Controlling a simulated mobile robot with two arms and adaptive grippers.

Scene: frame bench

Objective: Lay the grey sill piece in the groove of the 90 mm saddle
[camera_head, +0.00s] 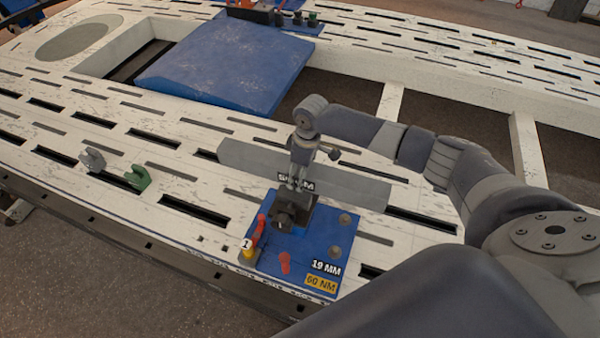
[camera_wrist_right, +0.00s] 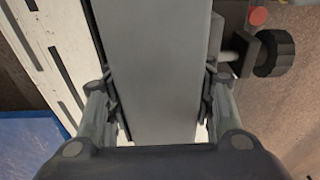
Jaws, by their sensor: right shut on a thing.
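The grey sill piece (camera_head: 235,158), a long flat bar, lies across the middle of the head view. My right gripper (camera_head: 297,180) comes down on it near its middle and is shut on it. The wrist view also shows the sill piece (camera_wrist_right: 158,60) running between the two fingers of my right gripper (camera_wrist_right: 160,110). The saddle (camera_head: 297,205) is dark, with a knob, on a blue plate; a partly hidden label is above it. The sill piece is at the saddle, but whether it rests in the groove or hovers is hidden. My left gripper is not in view.
A grey hook (camera_head: 93,160) and a green hook (camera_head: 138,178) stand left on the slotted white frame (camera_head: 60,120). A large blue panel (camera_head: 225,70) lies behind.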

